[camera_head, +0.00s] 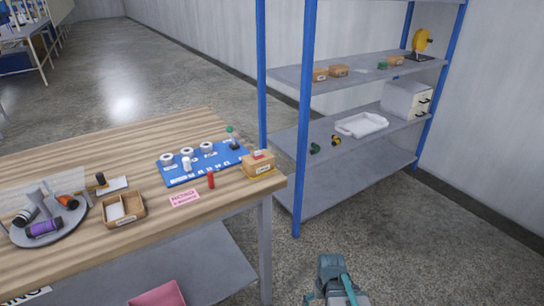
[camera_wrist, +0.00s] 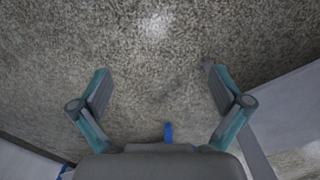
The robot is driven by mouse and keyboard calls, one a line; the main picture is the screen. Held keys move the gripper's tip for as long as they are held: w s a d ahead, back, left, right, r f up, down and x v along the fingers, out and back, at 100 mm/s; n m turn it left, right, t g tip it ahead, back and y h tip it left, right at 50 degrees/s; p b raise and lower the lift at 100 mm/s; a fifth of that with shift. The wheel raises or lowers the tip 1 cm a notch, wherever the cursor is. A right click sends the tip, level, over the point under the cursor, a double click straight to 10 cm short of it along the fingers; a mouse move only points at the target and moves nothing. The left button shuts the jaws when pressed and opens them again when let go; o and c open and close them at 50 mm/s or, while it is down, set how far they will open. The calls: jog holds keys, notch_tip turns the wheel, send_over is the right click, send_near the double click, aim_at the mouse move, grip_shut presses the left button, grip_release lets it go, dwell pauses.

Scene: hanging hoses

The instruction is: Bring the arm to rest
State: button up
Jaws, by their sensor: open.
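My gripper (camera_wrist: 160,88) is open and empty in the wrist view. Its two teal and grey fingers stand wide apart over bare speckled floor, with nothing between them. In the head view a teal and grey part of my arm shows at the bottom edge, right of the table and in front of the shelf rack. The rest of the arm is outside the picture, and the fingers cannot be made out there.
A wooden table (camera_head: 90,152) stands at left, with a blue board (camera_head: 182,180), small cardboard box (camera_head: 258,171) and round grey tray (camera_head: 70,228) on it. A blue-posted shelf rack (camera_head: 303,130) stands at right. Floor (camera_head: 400,240) is clear in front of the rack.

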jog(key=s+f+g, duration=0.3)
jog(key=s+f, duration=0.2)
jog(key=s, duration=0.5)
jog(key=s+f+g, duration=0.3)
jog(key=s+f, duration=0.1)
jog(key=s, duration=0.7)
jog(key=s+f+g, duration=0.3)
jog(key=s+f, duration=0.2)
jog(key=s, duration=0.5)
jog(key=w+r+t+p, duration=0.2)
jog(key=w+r+p, duration=0.1)
jog(key=r+p, duration=1.2)
jog(key=p, duration=0.3)
jog(key=shift+w+r+t, duration=0.15)
jog(key=shift+r+t, duration=0.25)
